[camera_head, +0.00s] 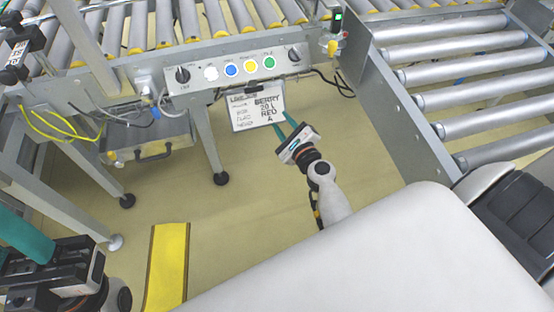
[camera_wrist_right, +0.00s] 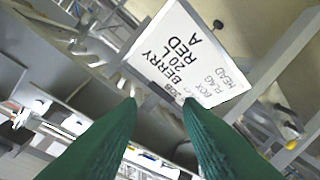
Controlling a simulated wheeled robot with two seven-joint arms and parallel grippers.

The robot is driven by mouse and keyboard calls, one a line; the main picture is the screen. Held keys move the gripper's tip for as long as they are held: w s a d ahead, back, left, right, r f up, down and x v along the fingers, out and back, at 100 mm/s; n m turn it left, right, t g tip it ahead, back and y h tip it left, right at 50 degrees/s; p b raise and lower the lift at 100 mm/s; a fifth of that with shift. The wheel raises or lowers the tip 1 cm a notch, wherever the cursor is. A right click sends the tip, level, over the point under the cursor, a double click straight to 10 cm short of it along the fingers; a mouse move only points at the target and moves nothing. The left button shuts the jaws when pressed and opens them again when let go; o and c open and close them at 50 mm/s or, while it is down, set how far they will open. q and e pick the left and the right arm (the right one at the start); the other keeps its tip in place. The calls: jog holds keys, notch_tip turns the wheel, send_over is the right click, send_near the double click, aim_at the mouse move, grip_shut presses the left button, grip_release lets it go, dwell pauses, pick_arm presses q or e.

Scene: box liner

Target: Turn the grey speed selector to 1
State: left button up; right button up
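A control panel (camera_head: 210,73) on the conveyor frame carries a rotary selector at its right end (camera_head: 295,55) and a dark rotary knob at its left end (camera_head: 183,75). The labels are too small to read, so I cannot tell which knob is the grey speed selector or where it points. My right gripper (camera_head: 282,119) is below the panel, in front of the hanging sign's right edge. Its green fingers are apart with nothing between them, also in the right wrist view (camera_wrist_right: 159,102). My left gripper (camera_head: 22,236) is partly cut off at the lower left; its opening is unclear.
White, blue, yellow and green buttons (camera_head: 250,66) sit between the knobs. A white sign reading "BERRY 20 L RED A" (camera_head: 245,117) hangs below the panel. A roller conveyor (camera_head: 450,75) stands at the right. Cables (camera_head: 345,85) hang beside the panel. The floor below is open.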

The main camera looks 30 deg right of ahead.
jog(key=s+a+f+n+g+y+p, duration=0.2)
jog(key=s+a+f+n+g+p, duration=0.3)
jog(key=s+f+n+p, duration=0.3)
jog(key=a+f+n+p, duration=0.1)
jog(key=n+p, duration=0.1)
jog(key=shift+a+f+n+g, duration=0.2)
jog(key=shift+a+n+g, duration=0.1)
jog(key=shift+n+g, duration=0.1)
